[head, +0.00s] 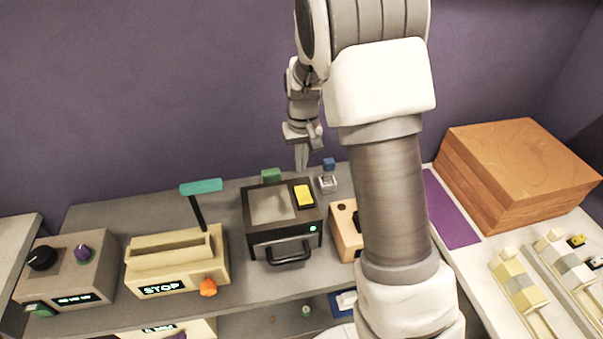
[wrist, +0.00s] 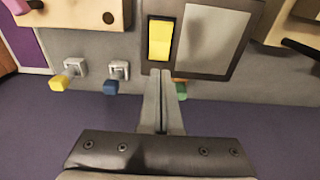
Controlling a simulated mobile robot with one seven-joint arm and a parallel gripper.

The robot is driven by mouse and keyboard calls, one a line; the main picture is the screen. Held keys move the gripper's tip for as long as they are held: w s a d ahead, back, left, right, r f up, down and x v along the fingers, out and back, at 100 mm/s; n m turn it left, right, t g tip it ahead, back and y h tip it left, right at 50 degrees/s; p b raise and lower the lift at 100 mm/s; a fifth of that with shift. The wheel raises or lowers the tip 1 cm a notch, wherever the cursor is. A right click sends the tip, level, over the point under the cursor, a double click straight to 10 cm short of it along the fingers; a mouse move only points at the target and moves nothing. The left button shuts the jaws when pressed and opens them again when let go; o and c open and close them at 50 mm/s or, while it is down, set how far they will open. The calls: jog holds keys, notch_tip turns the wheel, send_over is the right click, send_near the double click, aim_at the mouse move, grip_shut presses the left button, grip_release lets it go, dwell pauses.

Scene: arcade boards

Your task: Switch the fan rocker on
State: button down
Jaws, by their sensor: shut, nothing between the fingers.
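A yellow rocker (head: 304,196) sits on the top right of a dark box (head: 285,241) that has a front handle and a small lit green dot. I see no label naming it as the fan rocker. The rocker also shows in the wrist view (wrist: 160,40), upright in a black frame beside a pale panel. My gripper (head: 302,168) is shut and empty, pointing down behind the box's back edge. In the wrist view the closed fingertips (wrist: 163,74) appear just below the rocker's near end. I cannot tell whether they touch the box.
A blue-tipped toggle (head: 328,165) stands right of the box, and a yellow-tipped one (wrist: 58,84) shows beside it. A green block (head: 271,175) is behind the box. A cream box with a teal-topped lever (head: 201,187) stands left. A wooden stack (head: 520,165) is far right.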

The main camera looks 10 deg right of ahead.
notch_tip(320, 180, up, 7)
jog(key=w, duration=0.1)
jog(key=shift+r, duration=0.15)
dwell(0.3)
jog(key=s+r+t, duration=0.2)
jog(key=s+r, duration=0.9)
jog(key=s, duration=0.2)
jog(key=s+t, duration=0.2)
jog(key=s, duration=1.3)
jog(key=shift+s+r+t, duration=0.25)
jog(key=shift+t, duration=0.05)
jog(key=shift+d, duration=0.1)
